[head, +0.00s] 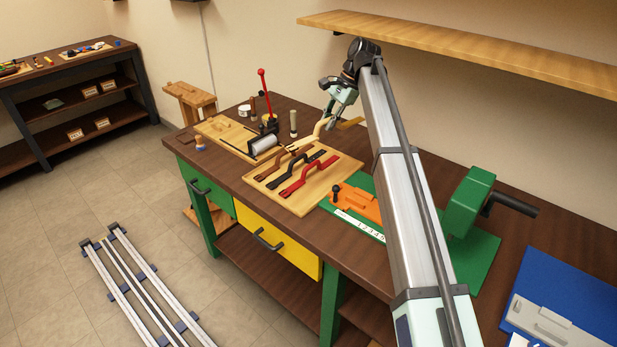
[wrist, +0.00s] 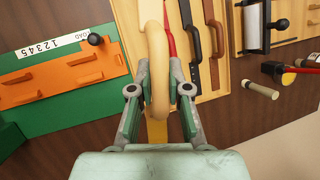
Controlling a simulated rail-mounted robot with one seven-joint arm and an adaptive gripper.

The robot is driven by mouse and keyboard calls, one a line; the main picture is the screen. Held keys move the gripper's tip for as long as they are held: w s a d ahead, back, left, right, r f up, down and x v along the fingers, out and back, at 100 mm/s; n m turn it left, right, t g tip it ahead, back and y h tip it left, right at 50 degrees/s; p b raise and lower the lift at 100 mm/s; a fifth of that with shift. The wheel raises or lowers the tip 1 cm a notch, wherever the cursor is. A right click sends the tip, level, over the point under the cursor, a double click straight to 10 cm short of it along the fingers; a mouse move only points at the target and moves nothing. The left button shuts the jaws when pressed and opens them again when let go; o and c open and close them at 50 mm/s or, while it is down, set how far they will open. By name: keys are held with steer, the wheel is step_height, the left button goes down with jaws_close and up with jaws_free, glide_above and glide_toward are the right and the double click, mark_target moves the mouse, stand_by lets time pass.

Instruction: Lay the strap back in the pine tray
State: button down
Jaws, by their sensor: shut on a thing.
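My gripper (wrist: 158,90) is shut on a tan strap (wrist: 157,68) with a raised, arched middle. The strap lies lengthwise away from the wrist. In the head view my gripper (head: 328,118) and the strap (head: 318,131) are beyond the far edge of the pine tray (head: 318,190). The strap seems to be above the bench; its exact height is unclear. The tray holds a brown strap (head: 277,159), a black strap (head: 296,168) and a red strap (head: 309,177), side by side. In the wrist view my gripper and the held strap partly cover the red strap (wrist: 169,42).
An orange fixture (head: 362,205) on a green mat stands right of the tray. A second wooden board (head: 218,127) with a metal roller (head: 264,145) lies left. A red-handled lever (head: 263,95) and a small cylinder (head: 293,122) stand behind. A shelf (head: 470,50) hangs above.

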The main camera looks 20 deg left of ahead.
steer(key=w+a+n, duration=0.1)
steer(key=n, duration=0.1)
steer(key=p, duration=0.4)
glide_toward(319, 184)
steer(key=shift+g+h, duration=0.3)
steer(key=shift+g, duration=0.1)
steer(key=x, duration=0.4)
steer(key=shift+w+a+f, duration=0.25)
steer(key=shift+a+f, duration=0.1)
steer(key=shift+a, duration=0.1)
steer(key=shift+f, duration=0.15)
steer(key=c, duration=1.1)
jaws_free()
steer(key=b+v, duration=0.3)
steer(key=v, duration=0.9)
steer(key=shift+r, duration=0.2)
